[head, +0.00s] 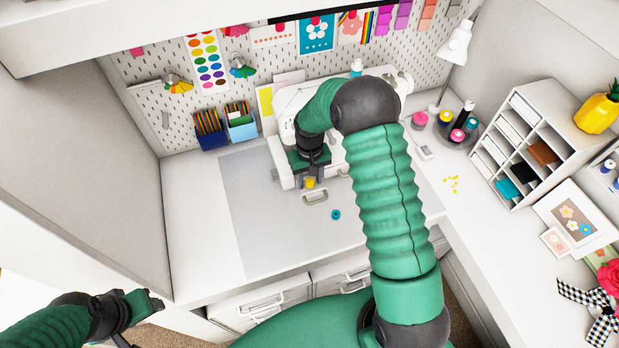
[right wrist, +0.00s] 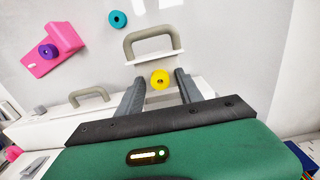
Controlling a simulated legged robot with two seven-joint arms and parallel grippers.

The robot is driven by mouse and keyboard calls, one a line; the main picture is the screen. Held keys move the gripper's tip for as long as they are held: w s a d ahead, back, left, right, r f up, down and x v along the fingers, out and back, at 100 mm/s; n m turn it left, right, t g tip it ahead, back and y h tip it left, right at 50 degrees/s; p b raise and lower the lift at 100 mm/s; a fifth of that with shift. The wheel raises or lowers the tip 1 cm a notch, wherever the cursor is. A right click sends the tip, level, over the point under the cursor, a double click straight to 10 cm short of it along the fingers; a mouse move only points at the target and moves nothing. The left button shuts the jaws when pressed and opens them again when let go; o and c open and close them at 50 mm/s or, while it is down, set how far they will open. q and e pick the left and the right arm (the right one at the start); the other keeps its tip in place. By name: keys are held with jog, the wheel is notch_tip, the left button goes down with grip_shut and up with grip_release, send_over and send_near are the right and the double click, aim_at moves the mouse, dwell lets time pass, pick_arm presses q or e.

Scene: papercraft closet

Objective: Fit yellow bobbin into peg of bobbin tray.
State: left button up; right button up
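The yellow bobbin (head: 310,183) is just below my right gripper (head: 312,180) at the sewing machine's front. In the right wrist view the yellow bobbin (right wrist: 160,79) sits between the tips of my right gripper (right wrist: 160,78). Its fingers are apart, with gaps beside the bobbin. A pink holder (right wrist: 42,66) with a purple bobbin (right wrist: 48,51) on it shows there; it may be the bobbin tray. No bare peg is clear, and my arm seems to hide it in the head view. My left gripper (head: 142,318) is empty, fingers apart, at lower left.
A teal bobbin (head: 336,214) lies on the grey mat (head: 260,225). A grey handle (right wrist: 150,42) stands close to the yellow bobbin. The white sewing machine (head: 283,112) is behind my gripper. A round tray of spools (head: 447,134) stands right. The mat's left side is clear.

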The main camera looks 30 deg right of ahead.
aim_at(309, 182)
jog(key=shift+r, duration=0.2)
notch_tip(309, 182, up, 16)
jog(key=b, duration=0.4)
jog(key=shift+w+r, duration=0.15)
